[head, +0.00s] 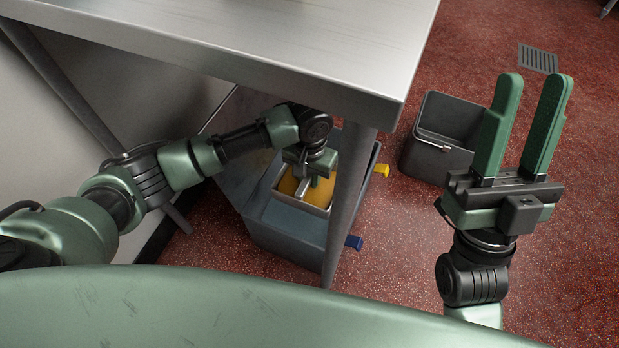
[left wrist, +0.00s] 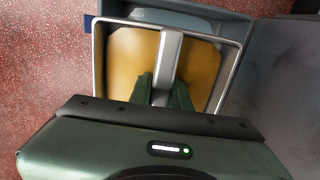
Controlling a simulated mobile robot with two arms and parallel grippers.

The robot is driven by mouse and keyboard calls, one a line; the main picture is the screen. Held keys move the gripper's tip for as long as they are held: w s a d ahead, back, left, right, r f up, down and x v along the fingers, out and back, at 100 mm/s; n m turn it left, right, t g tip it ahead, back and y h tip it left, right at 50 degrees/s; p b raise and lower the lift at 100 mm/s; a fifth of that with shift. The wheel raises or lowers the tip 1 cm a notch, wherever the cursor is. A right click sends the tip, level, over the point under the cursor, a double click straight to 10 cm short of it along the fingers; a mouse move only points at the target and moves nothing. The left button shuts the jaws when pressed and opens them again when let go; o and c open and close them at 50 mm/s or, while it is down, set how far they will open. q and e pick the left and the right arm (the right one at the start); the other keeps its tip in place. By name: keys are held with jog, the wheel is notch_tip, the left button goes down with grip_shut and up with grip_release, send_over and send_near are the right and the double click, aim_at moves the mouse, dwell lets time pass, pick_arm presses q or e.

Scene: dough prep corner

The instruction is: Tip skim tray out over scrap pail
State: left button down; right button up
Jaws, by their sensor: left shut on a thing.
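The skim tray (head: 300,204) is a metal-rimmed tray with orange-yellow contents, in the opening of a blue-grey box under the table. In the left wrist view the tray's rim (left wrist: 98,65) surrounds the yellow contents, and a pale metal bar (left wrist: 171,50) crosses its middle. My left gripper (head: 312,184) reaches down under the table and is shut on this bar; its fingers (left wrist: 163,92) flank it. The scrap pail (head: 437,160) is a dark grey open bucket on the floor, right of the table leg. My right gripper (head: 536,88) is raised, open and empty, right of the pail.
The blue-grey box (head: 285,225) has a yellow tab (head: 381,170) and a blue tab (head: 353,242) on its right side. The steel table (head: 300,45) overhangs it, and a table leg (head: 347,190) stands in front. Red floor between box and pail is clear. A floor drain (head: 538,58) lies behind.

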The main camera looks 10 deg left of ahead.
jog(key=w+a+f+g+h+p, duration=0.1)
jog(key=w+f+g+h, duration=0.1)
jog(key=w+f+g, duration=0.3)
jog(key=shift+w+f+p, duration=0.25)
jog(key=shift+w+p, duration=0.15)
jog(key=shift+w, duration=0.55)
dwell(0.5)
